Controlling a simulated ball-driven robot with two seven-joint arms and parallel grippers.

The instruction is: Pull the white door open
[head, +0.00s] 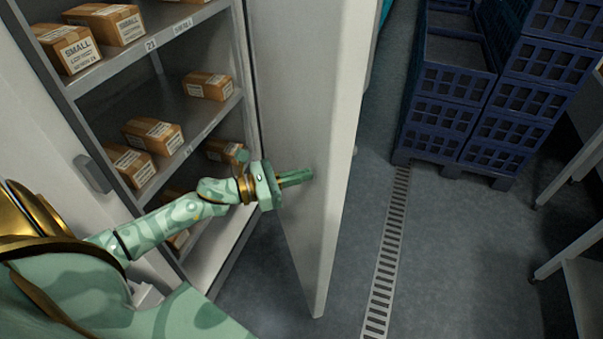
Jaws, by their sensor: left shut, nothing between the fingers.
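The white door (315,110) stands open at an angle to the shelving, its free edge towards me and its inner face to the left. My left gripper (310,174) is shut and empty, with its fingertips at the inner face of the door. Whether the fingertips touch the door or stop just short of it, I cannot tell. My left arm crosses in front of the open cabinet. My right gripper is not in view.
Behind my left arm, grey shelves (200,137) hold several small cardboard boxes (152,135). Blue crates (440,105) are stacked on the right. A floor drain grate (388,255) runs along clear grey floor right of the door. White table legs (568,248) stand at the far right.

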